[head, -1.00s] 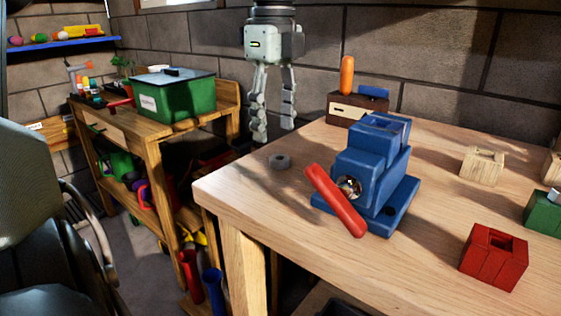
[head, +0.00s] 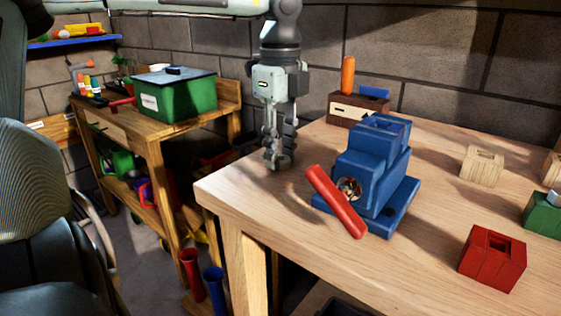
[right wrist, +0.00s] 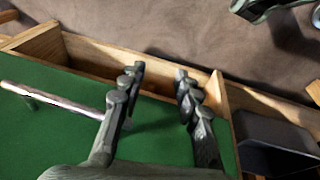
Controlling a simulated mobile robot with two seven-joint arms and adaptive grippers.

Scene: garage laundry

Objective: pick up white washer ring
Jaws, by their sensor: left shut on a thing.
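My left gripper (head: 279,160) points down at the left back edge of the wooden workbench (head: 245,196) in the head view. It is shut on the small washer ring, which looks grey in this light and is mostly hidden by the fingertips. The fingertips are at or just above the bench top; I cannot tell whether the ring still touches it. My right gripper (right wrist: 158,78) shows in the right wrist view with its two fingers apart and nothing between them.
A blue vise (head: 375,170) with a red handle (head: 336,201) stands right of my left gripper. A brown box (head: 345,110) is behind it. A red block (head: 493,257) sits front right. Under my right gripper is a green surface (right wrist: 60,140) with a metal bar (right wrist: 55,98).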

